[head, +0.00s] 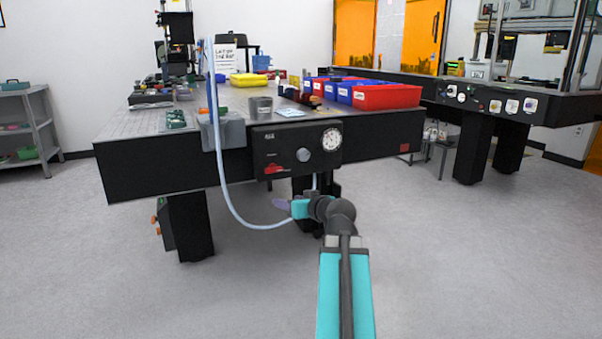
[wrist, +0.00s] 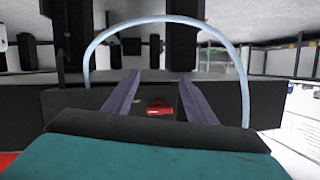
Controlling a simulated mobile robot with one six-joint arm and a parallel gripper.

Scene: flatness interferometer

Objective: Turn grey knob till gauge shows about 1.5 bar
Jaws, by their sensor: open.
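The grey knob (head: 303,155) is a small round disc on the front of a black control panel (head: 262,148) under the table's front edge. The round white gauge (head: 332,139) sits up and right of it; its reading is too small to make out. My gripper (head: 279,202) is below the panel, apart from the knob. In the wrist view my gripper (wrist: 158,79) has its two purple fingers spread with nothing held. A red mark (wrist: 160,106) shows between them; it seems to match the red patch (head: 277,169) at the panel's lower left. I cannot make out the knob in the wrist view.
A pale hose (head: 232,208) hangs from the table's left side and loops below the panel, near my gripper; it arcs across the wrist view (wrist: 100,38). Red bin (head: 388,97) and blue bins stand on the table above. The floor in front is clear.

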